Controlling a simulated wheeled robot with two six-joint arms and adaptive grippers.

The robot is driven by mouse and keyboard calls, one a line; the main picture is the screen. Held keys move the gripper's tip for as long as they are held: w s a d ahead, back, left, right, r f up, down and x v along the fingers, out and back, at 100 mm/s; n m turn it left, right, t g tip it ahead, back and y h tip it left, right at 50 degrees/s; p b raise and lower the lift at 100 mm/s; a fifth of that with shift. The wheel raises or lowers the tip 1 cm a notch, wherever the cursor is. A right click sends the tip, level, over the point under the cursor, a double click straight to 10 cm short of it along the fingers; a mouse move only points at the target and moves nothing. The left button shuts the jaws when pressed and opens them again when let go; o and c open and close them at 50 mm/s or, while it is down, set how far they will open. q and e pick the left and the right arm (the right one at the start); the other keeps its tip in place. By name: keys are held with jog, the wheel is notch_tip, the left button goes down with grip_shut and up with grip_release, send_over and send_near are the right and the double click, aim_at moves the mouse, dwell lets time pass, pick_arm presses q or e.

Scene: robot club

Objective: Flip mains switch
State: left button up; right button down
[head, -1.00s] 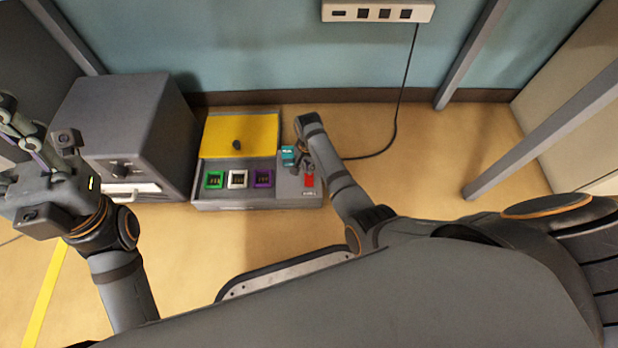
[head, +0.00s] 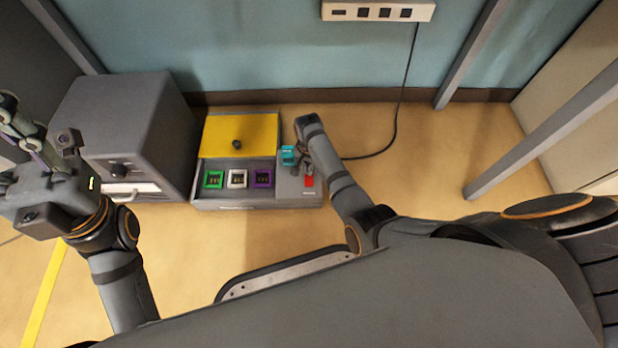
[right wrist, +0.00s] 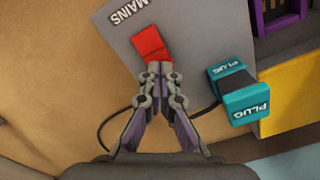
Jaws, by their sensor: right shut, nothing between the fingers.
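The red mains switch (head: 309,182) sits on the right grey part of the control box (head: 288,190), beside the MAINS label. It also shows in the right wrist view (right wrist: 152,45). My right gripper (head: 307,173) is shut and empty. In the right wrist view its closed fingertips (right wrist: 158,70) are right at the switch's near edge; I cannot tell whether they touch. The fingers hide part of the switch's lower end. My left gripper (head: 18,125) is at the far left, away from the box; its finger opening is unclear.
A teal plug (head: 288,155) sits beside my right gripper. The box has green, white and purple framed sockets and a yellow panel (head: 240,130) with a dark knob. A grey cabinet (head: 130,130) stands left. A power strip (head: 378,11) with a cable is on the wall.

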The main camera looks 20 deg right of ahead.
jog(key=shift+f+b, duration=0.3)
jog(key=shift+f, duration=0.35)
dwell(0.4)
jog(key=shift+r+p, duration=0.6)
jog(key=shift+p, duration=0.1)
notch_tip(320, 180, up, 6)
jog(key=p, duration=0.7)
jog(key=shift+f, duration=0.1)
